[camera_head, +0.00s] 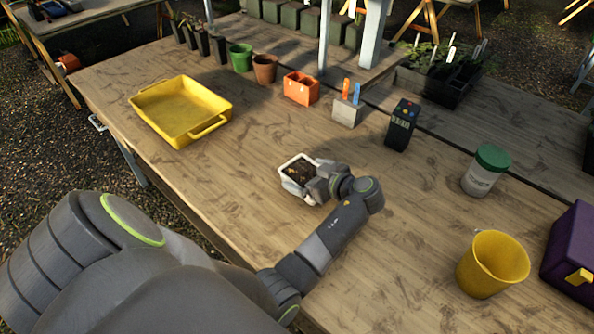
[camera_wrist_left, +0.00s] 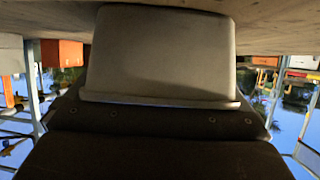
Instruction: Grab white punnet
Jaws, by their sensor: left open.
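The white punnet (camera_head: 288,182) stands upright on the wooden table in the middle of the head view, with dark brown contents inside. In the left wrist view its pale wall (camera_wrist_left: 160,55) fills the upper middle, very close, with its rim toward the bottom of the picture. My left gripper (camera_head: 312,187) is open at the punnet's right side. Its fingers partly hide the punnet's near right side, and I cannot tell whether they touch it. My right gripper is not in view.
A yellow tray (camera_head: 150,99) lies at the left. An orange container (camera_head: 301,90), a grey label holder (camera_head: 346,113) and a dark timer-like box (camera_head: 402,125) stand behind. A green-lidded jar (camera_head: 480,181), yellow pot (camera_head: 480,275) and purple box (camera_head: 573,240) stand right. Table around the punnet is clear.

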